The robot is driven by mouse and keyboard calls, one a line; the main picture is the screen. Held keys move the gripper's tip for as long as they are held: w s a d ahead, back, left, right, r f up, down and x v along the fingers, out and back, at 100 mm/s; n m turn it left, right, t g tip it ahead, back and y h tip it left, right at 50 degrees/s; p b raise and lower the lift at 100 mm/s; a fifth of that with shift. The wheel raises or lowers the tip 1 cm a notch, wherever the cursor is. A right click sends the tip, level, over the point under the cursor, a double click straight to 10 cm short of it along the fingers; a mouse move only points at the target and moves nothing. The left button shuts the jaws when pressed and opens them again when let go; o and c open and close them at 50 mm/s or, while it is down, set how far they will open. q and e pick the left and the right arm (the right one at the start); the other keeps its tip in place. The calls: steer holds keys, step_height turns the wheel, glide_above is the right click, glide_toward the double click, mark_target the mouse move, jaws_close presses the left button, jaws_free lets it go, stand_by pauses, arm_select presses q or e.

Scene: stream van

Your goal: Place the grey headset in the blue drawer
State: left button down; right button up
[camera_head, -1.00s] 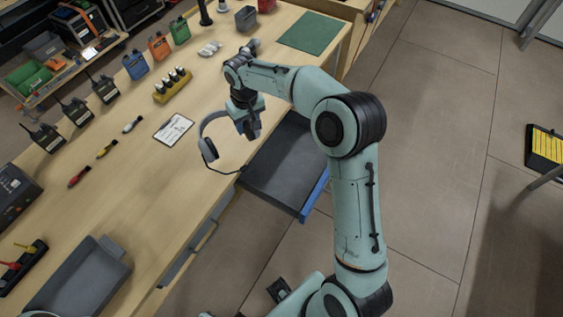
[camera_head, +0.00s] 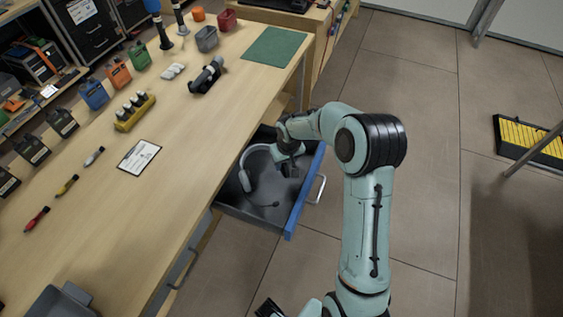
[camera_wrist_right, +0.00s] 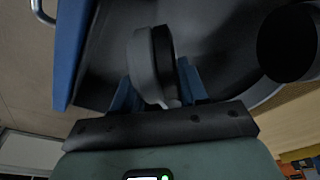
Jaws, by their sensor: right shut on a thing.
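The grey headset (camera_head: 246,180) is inside the outline of the open blue-fronted drawer (camera_head: 296,214), with its band to the left and its thin microphone arm reaching toward the front. My right gripper (camera_head: 290,170) is over the drawer and shut on one ear cup. In the right wrist view the ear cup (camera_wrist_right: 150,65) sits between the blue fingers (camera_wrist_right: 158,92), and the other dark cup (camera_wrist_right: 288,42) shows at the right. The drawer's blue front (camera_wrist_right: 70,50) is at the left there. I cannot tell whether the headset touches the drawer floor.
The wooden workbench (camera_head: 110,215) runs beside the drawer. It holds a clipboard (camera_head: 138,156), a yellow battery holder (camera_head: 135,112), a dark cylindrical device (camera_head: 207,77) and a green mat (camera_head: 273,47). A grey tray (camera_head: 62,303) is at the bottom left. The floor to the right is mostly clear.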

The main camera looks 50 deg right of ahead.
step_height(320, 180, down, 3)
steer(key=shift+f, duration=0.2)
steer(key=shift+w+d, duration=0.4)
steer(key=shift+w+d+f+p, duration=0.15)
steer(key=shift+w+d+f, duration=0.2)
steer(key=shift+w+d, duration=0.2)
steer(key=shift+w+d+f+p, duration=0.15)
steer(key=shift+w+d+f, duration=0.15)
steer(key=shift+w+d, duration=0.2)
steer(key=o, duration=0.7)
steer(key=shift+f, duration=0.2)
steer(key=o, duration=0.5)
steer(key=shift+c, duration=0.2)
steer(key=shift+r, duration=0.1)
